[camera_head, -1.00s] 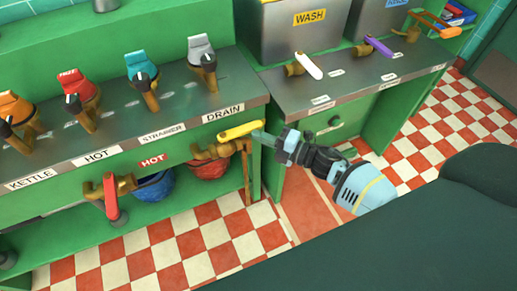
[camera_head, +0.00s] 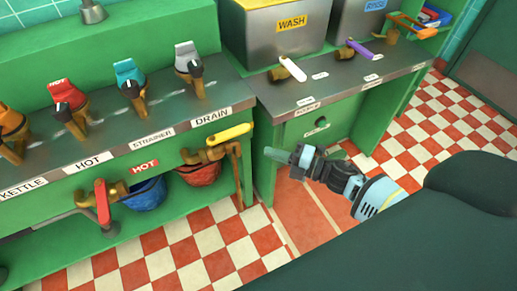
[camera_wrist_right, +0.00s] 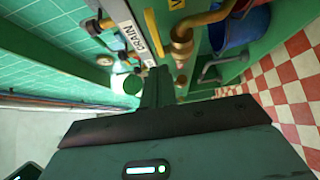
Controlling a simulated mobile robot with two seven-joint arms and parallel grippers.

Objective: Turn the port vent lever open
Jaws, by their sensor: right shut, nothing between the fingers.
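No readable label marks a port vent lever, so I cannot tell which lever it is. A yellow lever (camera_head: 229,134) sits on a brass valve below the DRAIN label, slanting up to the right; it also shows at the top of the right wrist view (camera_wrist_right: 208,17). My right gripper (camera_head: 272,154) is shut and empty, apart from the yellow lever and to its right, in front of the green cabinet. Its closed fingers (camera_wrist_right: 157,82) point toward the counter edge in the wrist view. My left gripper is not in view.
A red lever (camera_head: 102,202) is left of blue (camera_head: 145,195) and red (camera_head: 199,174) buckets. White (camera_head: 292,69) and purple (camera_head: 361,50) levers stand below the WASH and RINSE tanks. Coloured taps line the counter (camera_head: 160,112). The checkered floor is clear.

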